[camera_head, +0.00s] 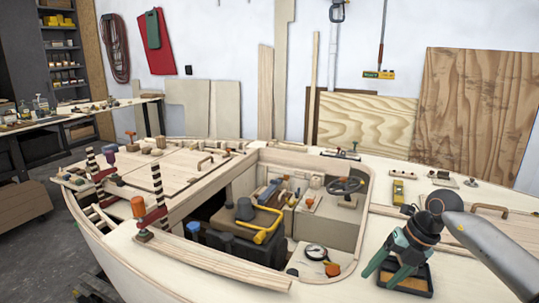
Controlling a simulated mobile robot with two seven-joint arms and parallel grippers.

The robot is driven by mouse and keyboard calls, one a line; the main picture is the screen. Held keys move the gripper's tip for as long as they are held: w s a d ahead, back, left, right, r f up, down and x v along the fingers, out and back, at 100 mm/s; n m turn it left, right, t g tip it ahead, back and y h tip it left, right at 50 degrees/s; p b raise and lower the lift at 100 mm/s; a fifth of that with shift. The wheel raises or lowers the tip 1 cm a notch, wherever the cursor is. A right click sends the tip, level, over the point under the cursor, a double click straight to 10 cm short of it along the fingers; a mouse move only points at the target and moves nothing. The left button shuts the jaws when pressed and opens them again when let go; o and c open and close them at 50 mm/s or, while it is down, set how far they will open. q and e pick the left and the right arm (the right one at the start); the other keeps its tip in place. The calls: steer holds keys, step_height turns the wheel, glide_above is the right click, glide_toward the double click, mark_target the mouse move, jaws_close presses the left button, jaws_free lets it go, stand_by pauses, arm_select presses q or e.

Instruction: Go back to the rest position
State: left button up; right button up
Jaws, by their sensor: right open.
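My right gripper (384,279) is at the lower right, with its arm coming in from the right edge. Its two green fingers point down and stand apart, open. I see nothing held between them. They are over or beside a small dark tray (424,289) on the pale deck, partly hidden by the fingers. I cannot tell whether they touch it. My left gripper is not in view.
The plywood hull (125,255) fills the middle. Its open cockpit holds a dark box with a yellow handle (268,234), a steering wheel (345,185) and a round gauge (316,252). Clamps (157,190) rise at the left rim. Plywood sheets (475,105) lean on the wall.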

steer(key=s+a+m+t+y+p, duration=0.1)
steer(key=s+a+m+t+y, duration=0.2)
steer(key=a, duration=0.5)
steer(key=s+a+m+t+y+p, duration=0.1)
steer(key=s+a+m+t+y, duration=0.1)
steer(key=a+y, duration=0.45)
steer(key=s+a+m+t+y+p, duration=0.1)
steer(key=s+a+m+t+y, duration=0.15)
steer(key=a, duration=0.75)
steer(key=s+d+f+m+h+p, duration=0.1)
steer(key=s+d+f+m+h, duration=0.4)
steer(key=s+f+m+h, duration=0.2)
steer(key=s+d+f+m+h+p, duration=0.1)
steer(key=s+d+f+m+h, duration=0.5)
steer(key=s+f+m, duration=0.4)
step_height(320, 180, down, 4)
steer(key=m, duration=0.5)
steer(key=shift+s+d+r+m+h+p, duration=0.25)
steer(key=shift+s+m+h+p, duration=0.1)
steer(key=shift+s+h, duration=0.05)
